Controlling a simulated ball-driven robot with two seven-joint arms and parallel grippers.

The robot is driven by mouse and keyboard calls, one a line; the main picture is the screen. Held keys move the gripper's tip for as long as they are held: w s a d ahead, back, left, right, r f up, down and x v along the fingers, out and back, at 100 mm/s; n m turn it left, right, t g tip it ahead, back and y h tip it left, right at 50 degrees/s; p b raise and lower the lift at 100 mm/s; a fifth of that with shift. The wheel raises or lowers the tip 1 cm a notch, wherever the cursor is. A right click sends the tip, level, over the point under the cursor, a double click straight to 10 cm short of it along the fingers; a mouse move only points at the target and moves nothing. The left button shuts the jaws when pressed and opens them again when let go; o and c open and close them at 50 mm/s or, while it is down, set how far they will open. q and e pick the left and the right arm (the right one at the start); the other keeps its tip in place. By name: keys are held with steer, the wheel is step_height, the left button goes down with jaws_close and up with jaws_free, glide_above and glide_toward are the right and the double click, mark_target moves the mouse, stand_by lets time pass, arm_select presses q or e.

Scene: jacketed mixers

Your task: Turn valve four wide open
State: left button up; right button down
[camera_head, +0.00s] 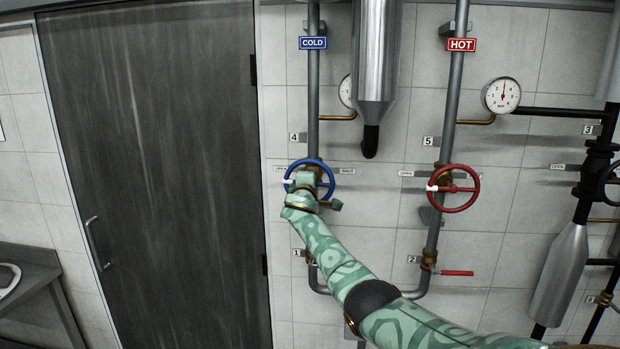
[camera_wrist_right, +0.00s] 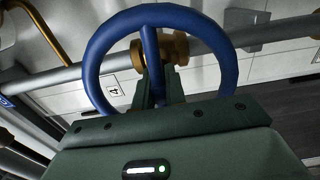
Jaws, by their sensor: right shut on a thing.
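Valve four is a blue handwheel (camera_head: 327,168) on the grey pipe under the blue COLD sign, with the number 4 tag above it. My right gripper (camera_head: 307,178) reaches it from below right, and the wrist hides part of the wheel. In the right wrist view the wheel (camera_wrist_right: 92,62) fills the upper middle, and my right gripper's fingers (camera_wrist_right: 154,88) are shut on a spoke inside the rim. A white mark (camera_head: 288,182) shows at the wheel's left side, just below the OPEN label (camera_head: 279,168). The SHUT label (camera_head: 347,171) is at the right. My left gripper is out of view.
A red handwheel (camera_head: 476,189), tagged 5, stands on the HOT pipe to the right. A red lever valve (camera_head: 456,273) sits below it. A metal cylinder (camera_head: 376,55) hangs between the pipes. A dark door (camera_head: 150,170) fills the left side.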

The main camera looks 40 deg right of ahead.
steer(key=shift+r+n+p, duration=0.1)
steer(key=shift+n+p, duration=0.35)
steer(key=shift+n, duration=0.65)
steer(key=c, duration=1.4)
jaws_free()
steer(key=shift+c, duration=0.2)
steer(key=b+v, duration=0.1)
steer(key=v, duration=1.5)
steer(key=shift+b, duration=0.35)
steer(key=shift+s, duration=0.1)
